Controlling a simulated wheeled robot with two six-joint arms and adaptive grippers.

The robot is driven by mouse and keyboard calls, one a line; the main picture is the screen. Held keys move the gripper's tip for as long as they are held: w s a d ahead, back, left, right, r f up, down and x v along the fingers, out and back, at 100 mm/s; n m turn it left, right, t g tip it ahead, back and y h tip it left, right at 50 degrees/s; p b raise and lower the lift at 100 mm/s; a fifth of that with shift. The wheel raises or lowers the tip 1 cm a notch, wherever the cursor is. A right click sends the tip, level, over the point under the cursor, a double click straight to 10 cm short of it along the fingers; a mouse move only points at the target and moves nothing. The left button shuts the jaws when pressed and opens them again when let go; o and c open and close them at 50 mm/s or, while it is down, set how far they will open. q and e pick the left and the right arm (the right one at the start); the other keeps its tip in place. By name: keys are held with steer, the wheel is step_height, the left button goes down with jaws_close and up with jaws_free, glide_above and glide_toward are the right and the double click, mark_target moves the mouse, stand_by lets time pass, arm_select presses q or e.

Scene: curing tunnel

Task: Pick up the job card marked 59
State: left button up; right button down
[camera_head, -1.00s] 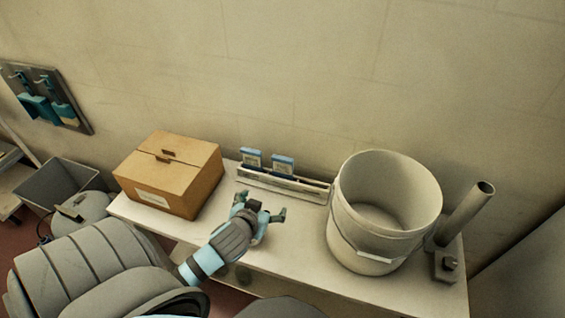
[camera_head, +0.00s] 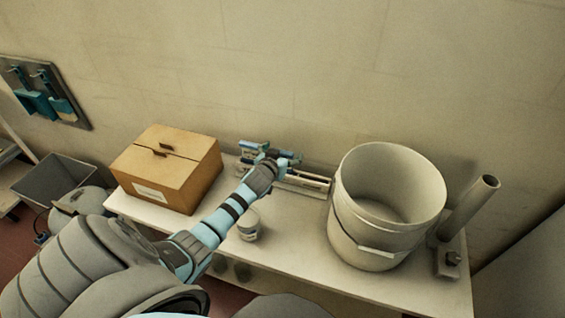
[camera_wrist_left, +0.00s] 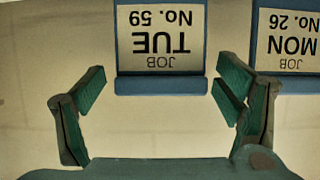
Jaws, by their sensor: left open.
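The job card marked 59 (camera_wrist_left: 160,45), reading TUE, appears upside down in the left wrist view, white with a blue border and a blue lower strip. It stands ahead of the gap between my left gripper's fingers. My left gripper (camera_wrist_left: 160,92) is open and empty, one finger on each side of the gap. In the head view the left gripper (camera_head: 270,154) is over the card rack (camera_head: 305,180) at the wall and largely hides the cards. A second card, marked MON No. 26 (camera_wrist_left: 288,40), is to the right in the wrist view. My right gripper is not in view.
A cardboard box (camera_head: 168,165) stands left of the rack on the bench (camera_head: 290,250). A large white bucket (camera_head: 385,205) stands to the right, with an upright grey tube (camera_head: 468,210) beyond it. A small white pot (camera_head: 248,224) sits beside my left forearm.

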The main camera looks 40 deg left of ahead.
arm_select(q)
steer(key=shift+s, duration=0.1)
steer(key=c, duration=1.2)
steer(key=shift+o, duration=0.2)
steer(key=shift+r, duration=0.1)
